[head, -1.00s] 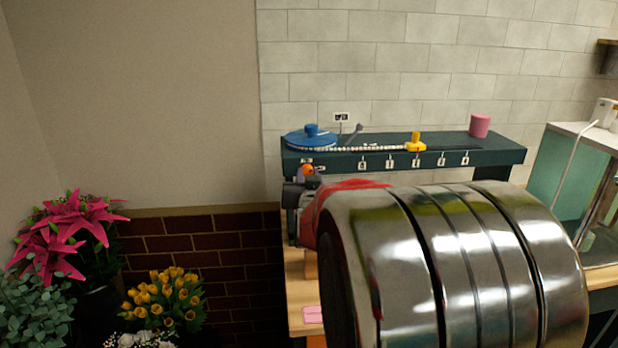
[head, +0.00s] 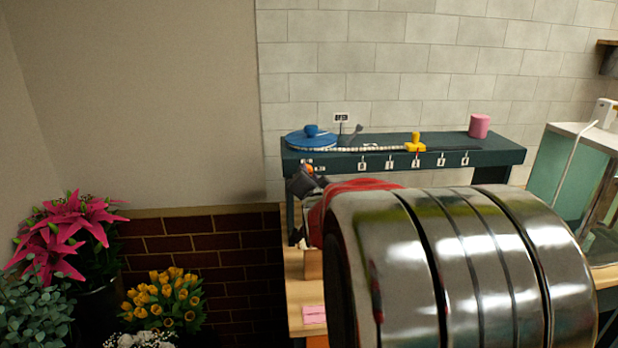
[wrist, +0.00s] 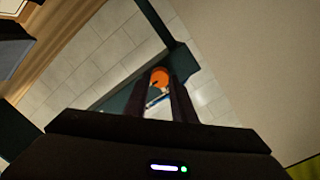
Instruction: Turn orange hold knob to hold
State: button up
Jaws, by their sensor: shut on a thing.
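The orange hold knob (wrist: 159,78) sits between the tips of my gripper (wrist: 165,88) in the wrist view, and the fingers are shut on it. In the head view, a small part of the orange knob (head: 310,169) shows at the left end of the dark green bench's front face. My gripper (head: 304,181) reaches it from below and is now tilted. Small white labels (head: 320,170) lie beside the knob, but their text is too small to read. My arm hides much of the area under the bench.
The dark green bench (head: 490,154) carries a blue round dial (head: 312,138), a yellow slider (head: 415,143) and a pink cylinder (head: 479,126). Labels line its front. A pink block (head: 314,314) lies on the wooden surface below. Flowers (head: 165,300) stand at left.

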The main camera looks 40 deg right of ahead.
jog(key=shift+d, duration=0.15)
jog(key=o, duration=1.1)
jog(key=shift+c, duration=0.2)
jog(key=shift+s, duration=0.1)
jog(key=v, duration=1.3)
jog(key=shift+s+a, duration=0.3)
jog(key=shift+a+f, duration=0.1)
jog(key=a+f+n+g+y, duration=0.2)
jog(key=a+f+n+y, duration=0.15)
jog(key=a, duration=0.45)
jog(key=a+f+n+g+y, duration=0.1)
jog(key=a+f+n+y, duration=0.2)
jog(key=a, duration=0.4)
jog(key=s+a+f+n+g+y, duration=0.1)
jog(key=s+a+f+n+g, duration=0.1)
jog(key=s+a+n, duration=0.2)
jog(key=s+a+f+n+g+y, duration=0.2)
jog(key=s+a+n, duration=0.3)
jog(key=s+a, duration=0.3)
jog(key=shift+s+a+f+g, duration=0.3)
jog(key=shift+a+f+g, duration=0.35)
jog(key=shift+a, duration=0.25)
